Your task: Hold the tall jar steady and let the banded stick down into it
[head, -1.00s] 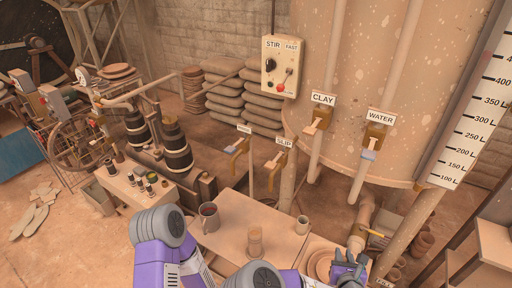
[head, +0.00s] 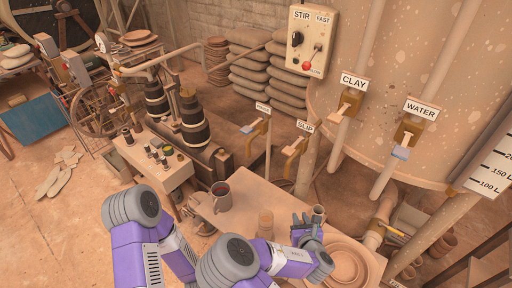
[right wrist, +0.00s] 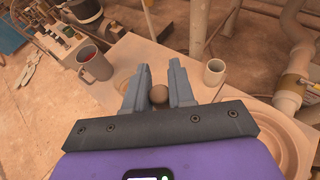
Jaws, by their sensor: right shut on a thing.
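The tall jar (head: 265,224) is a tan, see-through upright cylinder on the table (head: 245,196). My right gripper (head: 306,228) is just right of it, near the small cup. In the right wrist view, the right gripper (right wrist: 158,97) is shut on a brown round-ended thing (right wrist: 158,94), which looks like the end of the banded stick. Its bands and lower length are hidden. A pale round shape left of the fingers may be the jar; I cannot tell. My left arm shows in the head view, but its gripper does not.
A dark mug (head: 221,195) stands left of the jar, and a small cup (head: 318,214) stands behind my right gripper. A round dish (head: 345,264) lies at the table's right. Valve handles and pipes stand behind the table. A side table (head: 155,158) holds several small jars.

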